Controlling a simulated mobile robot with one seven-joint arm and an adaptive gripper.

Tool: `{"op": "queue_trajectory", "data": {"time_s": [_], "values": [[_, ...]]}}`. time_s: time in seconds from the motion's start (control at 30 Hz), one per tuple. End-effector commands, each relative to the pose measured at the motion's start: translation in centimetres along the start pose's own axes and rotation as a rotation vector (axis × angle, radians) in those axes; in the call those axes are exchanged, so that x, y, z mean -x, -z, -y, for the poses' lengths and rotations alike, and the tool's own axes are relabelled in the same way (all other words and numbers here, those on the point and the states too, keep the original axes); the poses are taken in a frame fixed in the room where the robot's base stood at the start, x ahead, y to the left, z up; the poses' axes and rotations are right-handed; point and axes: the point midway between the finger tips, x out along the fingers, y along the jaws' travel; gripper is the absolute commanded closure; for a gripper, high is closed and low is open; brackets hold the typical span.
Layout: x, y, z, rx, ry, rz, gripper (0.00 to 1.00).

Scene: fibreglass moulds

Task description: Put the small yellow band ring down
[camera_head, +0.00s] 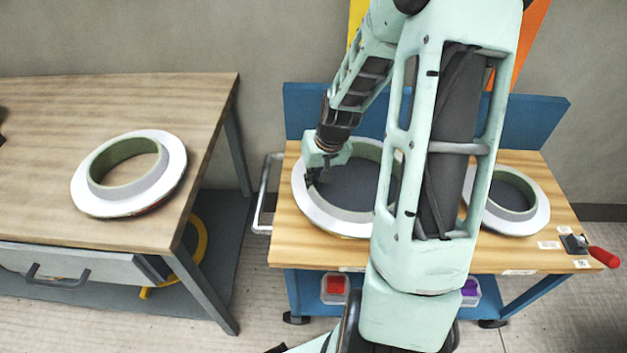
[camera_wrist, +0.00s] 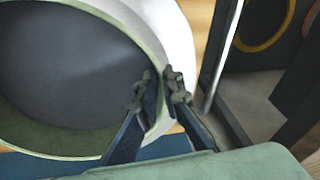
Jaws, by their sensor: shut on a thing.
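My gripper (camera_head: 318,174) reaches down at the left edge of a white flanged ring (camera_head: 312,215) with a pale green inner band, at the left of the blue cart's wooden top. In the wrist view my fingertips (camera_wrist: 163,86) are closed on the wall of this ring (camera_wrist: 178,35), one finger inside and one outside. The ring looks flat on or very close to the top; I cannot tell if it touches. My arm hides its right part. No yellow band shows clearly on it. A thin yellow hoop (camera_head: 201,243) is under the left table, apart from my gripper.
Another white flanged ring (camera_head: 535,217) lies at the right of the cart top (camera_head: 460,262), near a red-handled clamp (camera_head: 603,257). A similar ring (camera_head: 90,203) lies on the left table (camera_head: 60,110). A metal handle (camera_head: 265,195) sticks out at the cart's left.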

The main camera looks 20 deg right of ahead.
Motion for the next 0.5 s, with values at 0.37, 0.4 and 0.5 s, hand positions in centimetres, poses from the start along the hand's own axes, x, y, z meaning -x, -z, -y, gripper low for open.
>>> {"op": "queue_trajectory", "data": {"time_s": [0.37,0.4,0.5], "values": [[0.02,0.07,0.01,0.0,-0.001,-0.002,0.77],[0.02,0.07,0.01,0.001,-0.001,-0.002,0.76],[0.03,0.07,0.01,0.0,-0.001,-0.002,0.76]]}}
